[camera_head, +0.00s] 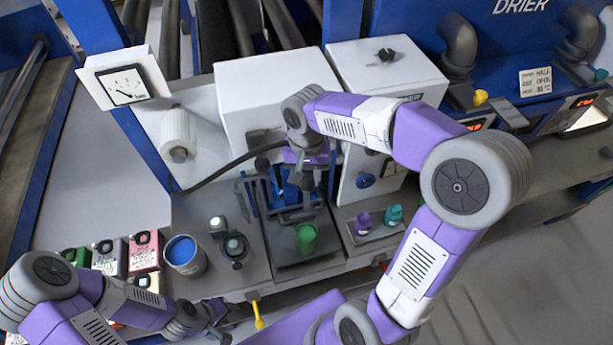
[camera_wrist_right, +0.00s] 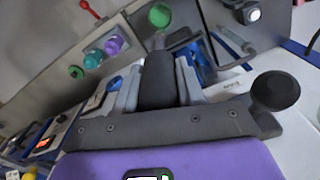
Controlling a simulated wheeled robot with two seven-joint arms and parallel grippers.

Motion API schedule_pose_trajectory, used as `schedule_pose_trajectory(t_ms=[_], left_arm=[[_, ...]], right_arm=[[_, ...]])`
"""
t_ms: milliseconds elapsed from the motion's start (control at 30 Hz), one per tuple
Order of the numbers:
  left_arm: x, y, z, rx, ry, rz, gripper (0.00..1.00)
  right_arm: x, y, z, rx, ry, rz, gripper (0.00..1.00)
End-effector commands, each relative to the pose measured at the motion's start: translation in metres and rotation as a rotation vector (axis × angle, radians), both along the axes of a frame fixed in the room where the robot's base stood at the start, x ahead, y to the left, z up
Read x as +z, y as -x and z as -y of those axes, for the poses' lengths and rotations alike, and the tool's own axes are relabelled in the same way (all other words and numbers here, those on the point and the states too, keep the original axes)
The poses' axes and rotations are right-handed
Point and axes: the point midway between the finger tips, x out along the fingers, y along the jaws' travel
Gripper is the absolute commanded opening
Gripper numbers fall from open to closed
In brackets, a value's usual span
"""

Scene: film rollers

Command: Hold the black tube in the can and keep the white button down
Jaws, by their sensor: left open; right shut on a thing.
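The can (camera_head: 185,258) of blue liquid stands on the bench at left centre. A black tube (camera_head: 235,162) curves from the left toward my right gripper (camera_head: 303,188), which points down over the dark plate, well right of the can. In the right wrist view, this gripper is shut on a black piece (camera_wrist_right: 157,82); I cannot tell whether it is the tube's end. A pale round button (camera_head: 235,245) sits on a black fitting right of the can, and a white one shows in the wrist view (camera_wrist_right: 253,14). My left gripper (camera_head: 222,325) is open and empty at the bench's front edge.
Ink boxes (camera_head: 143,252) stand left of the can. A yellow-ended lever (camera_head: 258,315) hangs at the front edge.

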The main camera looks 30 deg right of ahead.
Motion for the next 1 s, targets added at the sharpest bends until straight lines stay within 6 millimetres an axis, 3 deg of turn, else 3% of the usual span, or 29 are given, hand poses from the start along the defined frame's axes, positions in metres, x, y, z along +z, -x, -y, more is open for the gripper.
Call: schedule_pose_trajectory(t_ms=[533, 867, 1000], left_arm=[[0.004, 0.000, 0.000, 0.000, 0.000, 0.000, 0.43], [0.004, 0.000, 0.000, 0.000, 0.000, 0.000, 0.43], [-0.005, 0.000, 0.000, 0.000, 0.000, 0.000, 0.43]], right_arm=[[0.041, 0.000, 0.000, 0.001, -0.001, 0.003, 0.07], [0.043, 0.000, 0.000, 0.001, 0.000, 0.001, 0.07], [0.029, 0.000, 0.000, 0.000, 0.000, 0.000, 0.07]])
